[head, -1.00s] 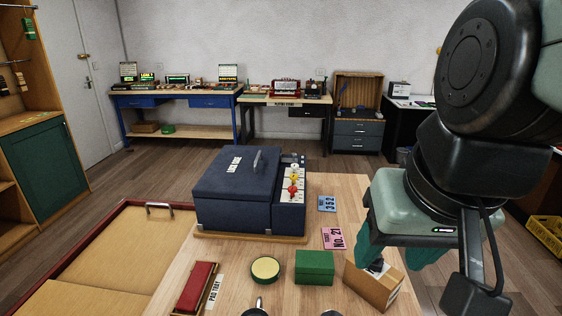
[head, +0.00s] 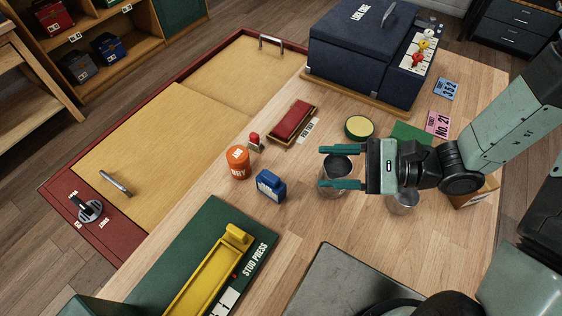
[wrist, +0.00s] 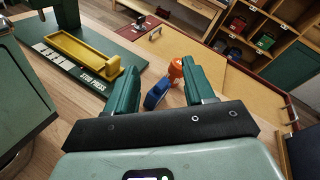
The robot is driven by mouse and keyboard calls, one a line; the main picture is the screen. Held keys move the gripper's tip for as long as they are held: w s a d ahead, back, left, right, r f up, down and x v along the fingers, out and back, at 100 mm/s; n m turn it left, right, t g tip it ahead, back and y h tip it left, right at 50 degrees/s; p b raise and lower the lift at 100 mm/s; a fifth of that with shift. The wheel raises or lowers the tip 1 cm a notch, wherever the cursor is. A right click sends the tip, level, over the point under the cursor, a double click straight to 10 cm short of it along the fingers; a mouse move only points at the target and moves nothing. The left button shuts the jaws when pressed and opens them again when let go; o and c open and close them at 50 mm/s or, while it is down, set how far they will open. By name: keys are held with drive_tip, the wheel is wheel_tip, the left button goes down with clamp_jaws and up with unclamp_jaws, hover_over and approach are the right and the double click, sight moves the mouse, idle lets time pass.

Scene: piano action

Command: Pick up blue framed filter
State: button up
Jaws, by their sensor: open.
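I see no thing that is clearly a blue framed filter. A small blue item with a white label (head: 270,186) stands on the wooden table, right of an orange tub (head: 237,163); both also show in the wrist view, the blue item (wrist: 155,94) between my fingers and beyond them, the tub (wrist: 175,70) behind it. My gripper (head: 324,168) is open and empty, pointing left in the head view. It is to the right of the blue item and apart from it. It partly covers a metal cup (head: 338,164).
A green stud press (head: 190,240) with a yellow tray lies at the front left. A red pad (head: 293,120), a round tin (head: 359,128), a green box (head: 412,132) and a blue lockable case (head: 360,50) stand farther back. A second metal cup (head: 404,203) is under my arm.

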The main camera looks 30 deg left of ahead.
sight(263, 172)
drive_tip(key=a+f+m+t+y, duration=0.1)
drive_tip(key=f+m+t, duration=0.1)
drive_tip(key=f+m, duration=0.1)
drive_tip(key=s+a+f+m+t+y, duration=0.1)
drive_tip(key=a+f+m+t, duration=0.1)
drive_tip(key=f, duration=0.4)
drive_tip(key=s+a+f+m+t+y, duration=0.1)
drive_tip(key=f+m+t, duration=0.2)
drive_tip(key=m, duration=0.3)
drive_tip(key=shift+s+a+f+t, duration=0.25)
drive_tip(key=shift+f+t, duration=0.15)
drive_tip(key=shift+f, duration=0.25)
drive_tip(key=shift+a+f, duration=0.15)
drive_tip(key=shift+a, duration=0.1)
drive_tip(key=a, duration=0.3)
drive_tip(key=w+a, duration=0.1)
drive_tip(key=a, duration=0.6)
drive_tip(key=shift+w+a, duration=0.15)
clamp_jaws()
